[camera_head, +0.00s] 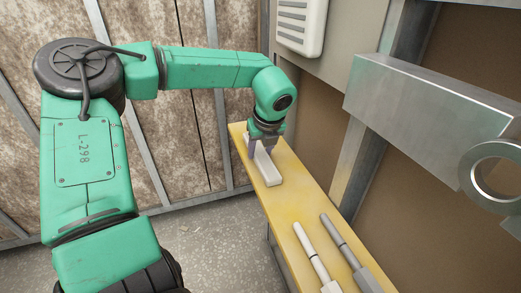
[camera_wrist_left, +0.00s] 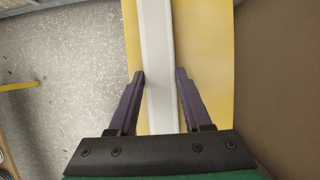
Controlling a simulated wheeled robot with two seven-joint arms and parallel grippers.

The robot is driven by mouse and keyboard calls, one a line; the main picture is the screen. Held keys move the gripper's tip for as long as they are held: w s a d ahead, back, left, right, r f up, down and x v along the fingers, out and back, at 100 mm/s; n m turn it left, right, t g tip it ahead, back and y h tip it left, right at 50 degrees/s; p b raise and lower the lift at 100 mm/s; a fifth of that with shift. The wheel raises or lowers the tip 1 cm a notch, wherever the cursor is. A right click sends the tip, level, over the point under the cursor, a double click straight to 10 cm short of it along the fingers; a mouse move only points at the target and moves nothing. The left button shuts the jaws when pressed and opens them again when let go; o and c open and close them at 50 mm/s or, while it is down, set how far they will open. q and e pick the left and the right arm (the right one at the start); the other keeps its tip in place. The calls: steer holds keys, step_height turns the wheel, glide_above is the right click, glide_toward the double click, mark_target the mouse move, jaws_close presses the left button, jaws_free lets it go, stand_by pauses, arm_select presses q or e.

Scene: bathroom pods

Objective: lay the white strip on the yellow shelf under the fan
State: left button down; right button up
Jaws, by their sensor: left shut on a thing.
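The white strip (camera_head: 266,172) is at the far end of the yellow shelf (camera_head: 283,204), lying lengthwise along it. It looks level and at or very near the shelf surface; I cannot tell whether it touches. My left gripper (camera_head: 263,148) points down from above and is shut on the strip. In the left wrist view, the gripper's dark fingers (camera_wrist_left: 160,74) stand on both sides of the strip (camera_wrist_left: 157,35), with the yellow shelf (camera_wrist_left: 206,40) beneath. The white slatted fan (camera_head: 301,24) is on the wall above the shelf. My right gripper is not in view.
A light stick-like object (camera_head: 312,252) and a darker grey one (camera_head: 344,245) lie on the shelf's near part. A metal box beam (camera_head: 425,105) and a grey ring (camera_head: 495,175) stick out at right. The shelf between the strip and the sticks is clear.

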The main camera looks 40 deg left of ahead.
arm_select(q)
steer(key=c, duration=0.5)
jaws_free()
steer(key=shift+o, duration=0.8)
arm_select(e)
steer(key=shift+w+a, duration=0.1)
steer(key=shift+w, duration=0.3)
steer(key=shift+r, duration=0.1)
arm_select(q)
steer(key=shift+r, duration=0.2)
steer(key=shift+d+r, duration=0.15)
steer(key=shift+r, duration=0.35)
steer(key=v, duration=1)
steer(key=shift+d+r, duration=0.15)
steer(key=shift+r, duration=0.2)
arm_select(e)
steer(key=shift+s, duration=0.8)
